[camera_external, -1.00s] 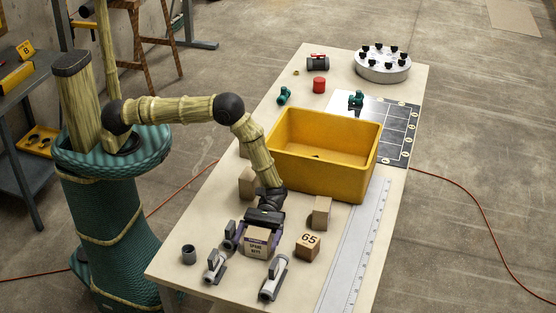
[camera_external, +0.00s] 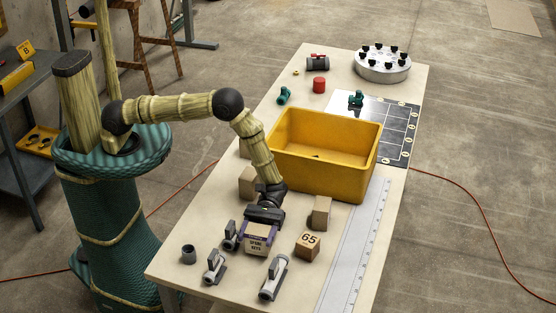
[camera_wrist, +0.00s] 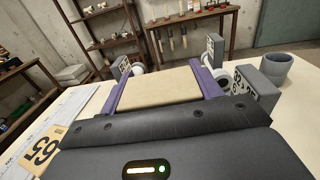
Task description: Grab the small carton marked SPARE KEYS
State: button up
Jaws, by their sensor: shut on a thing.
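The small carton marked SPARE KEYS (camera_external: 257,245) is near the front of the table in the external view, its label facing the camera. My gripper (camera_external: 260,233) is shut on it, with a purple finger along each side. In the wrist view the carton's plain tan face (camera_wrist: 165,86) fills the space between the two purple fingers (camera_wrist: 162,88). In the external view the carton looks slightly raised, but I cannot tell how far it is from the table.
Grey valve fittings stand close by (camera_external: 214,266) (camera_external: 273,278), with a grey ring (camera_external: 188,254) to the left. A cube marked 65 (camera_external: 308,246) and a plain box (camera_external: 320,212) stand right. A yellow bin (camera_external: 318,183) is behind; a ruler (camera_external: 357,240) lies along the right edge.

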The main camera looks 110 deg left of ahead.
notch_tip(320, 180, up, 8)
jog(key=shift+r+b, duration=0.25)
jog(key=shift+b, duration=0.15)
dwell(0.4)
